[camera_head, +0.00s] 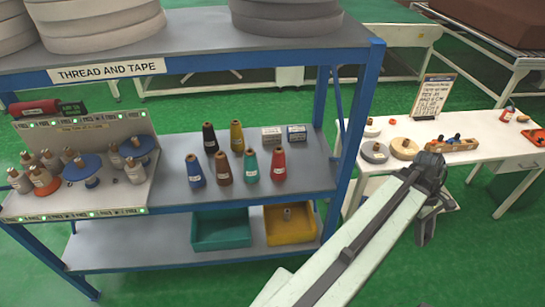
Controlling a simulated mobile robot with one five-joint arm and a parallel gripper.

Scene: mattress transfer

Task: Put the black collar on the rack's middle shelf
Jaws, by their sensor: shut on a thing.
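The blue rack (355,120) has a grey middle shelf (308,172) with several thread cones on it. Bare shelf shows at the cones' right and front. My gripper (425,232) is right of the rack, in front of the white table, pointing down. It is shut on a dark thing, apparently the black collar; dark gripper parts and my arm hide its outline. I see no other black collar.
A spool display (140,190) fills the shelf's left. Green (220,232) and yellow (290,226) bins sit below. The white table (490,150) holds discs and a wooden tray.

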